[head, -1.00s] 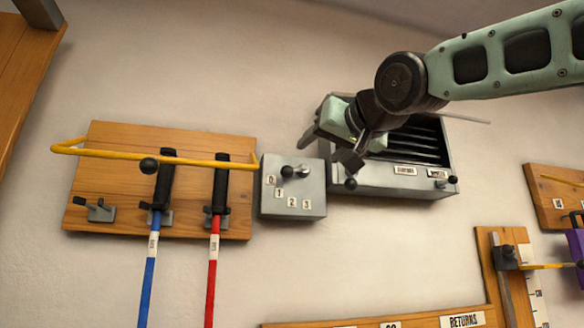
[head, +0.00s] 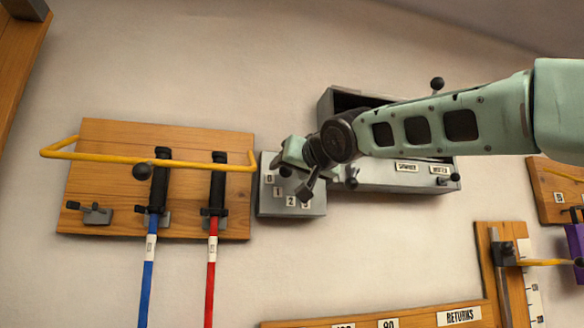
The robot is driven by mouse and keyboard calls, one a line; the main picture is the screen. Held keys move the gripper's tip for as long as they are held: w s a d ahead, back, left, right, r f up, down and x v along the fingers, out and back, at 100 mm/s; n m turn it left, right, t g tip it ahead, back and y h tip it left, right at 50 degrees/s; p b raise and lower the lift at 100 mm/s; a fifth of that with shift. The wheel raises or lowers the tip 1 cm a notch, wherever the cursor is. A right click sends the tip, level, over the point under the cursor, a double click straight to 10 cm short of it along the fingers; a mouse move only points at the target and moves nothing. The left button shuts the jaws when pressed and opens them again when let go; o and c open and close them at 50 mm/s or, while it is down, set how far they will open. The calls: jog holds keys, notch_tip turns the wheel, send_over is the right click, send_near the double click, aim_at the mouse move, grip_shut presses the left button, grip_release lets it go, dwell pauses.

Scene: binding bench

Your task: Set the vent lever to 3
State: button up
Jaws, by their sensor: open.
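A grey box (head: 265,205) on the wall carries number plates 0, 1, 2 and 3, running down and to the right. The lever's pivot is hidden behind my gripper. My gripper (head: 287,174) is open in front of the box, one finger above the knob and the other to its lower right. I cannot tell whether either touches the knob. The lower finger partly covers the 3 plate (head: 305,204).
A wooden panel (head: 100,190) with a yellow rail (head: 110,157) and blue and red rods stands close to the left. Behind my arm is a larger grey wall unit (head: 385,178) with several black knobs. The wall below the numbered box is clear.

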jog(key=shift+c, duration=0.4)
jog(key=c, duration=0.9)
jog(key=shift+r, duration=0.1)
